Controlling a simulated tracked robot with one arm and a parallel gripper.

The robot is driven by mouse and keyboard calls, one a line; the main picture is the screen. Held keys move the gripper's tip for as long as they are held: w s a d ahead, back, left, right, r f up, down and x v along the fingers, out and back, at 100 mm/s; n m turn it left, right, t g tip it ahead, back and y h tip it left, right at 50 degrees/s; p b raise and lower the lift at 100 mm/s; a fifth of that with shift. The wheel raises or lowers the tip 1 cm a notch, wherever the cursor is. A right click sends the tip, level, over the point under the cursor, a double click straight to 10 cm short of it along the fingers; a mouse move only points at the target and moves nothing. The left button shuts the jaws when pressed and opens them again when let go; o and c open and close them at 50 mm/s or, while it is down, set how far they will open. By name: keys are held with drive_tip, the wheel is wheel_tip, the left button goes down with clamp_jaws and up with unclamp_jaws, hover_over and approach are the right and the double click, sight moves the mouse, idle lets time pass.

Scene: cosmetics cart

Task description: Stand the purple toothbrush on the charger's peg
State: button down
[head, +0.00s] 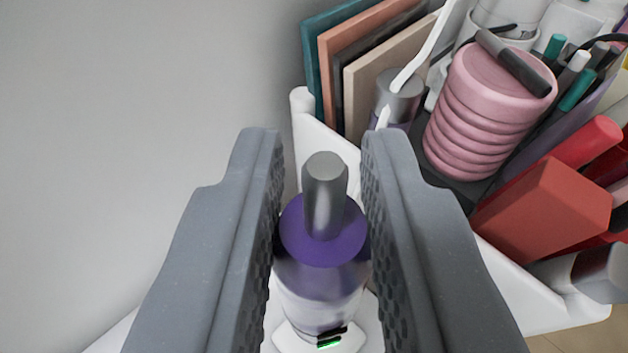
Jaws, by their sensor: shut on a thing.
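The purple toothbrush (322,265) is between the two grey fingers of my gripper (321,142), which is shut on it. Its grey metal shaft (325,195) points up toward the camera, and its purple top and paler lower body show below that. It looks roughly upright. The white charger (290,342) shows at the bottom of the view beneath the toothbrush, with a small green light and a dark strip near the toothbrush's foot. The peg is hidden, and I cannot tell whether the toothbrush is seated on it.
A white cart tray (518,285) holds a pink ribbed jar (485,115), a red box (548,208), upright palettes (390,65), a grey-capped bottle (398,95) and several pens and tubes, close to the right finger. A plain grey surface (130,110) fills the left.

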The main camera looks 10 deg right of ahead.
sight(319, 338)
drive_tip(key=shift+f+b, duration=1.3)
drive_tip(key=shift+f, duration=1.6)
drive_tip(key=shift+p, duration=1.05)
drive_tip(key=shift+f+b, duration=0.55)
drive_tip(key=shift+f, duration=0.6)
drive_tip(key=c, duration=1.2)
unclamp_jaws()
drive_tip(key=shift+s, duration=0.1)
drive_tip(key=v, duration=1.3)
drive_tip(key=shift+s, duration=0.35)
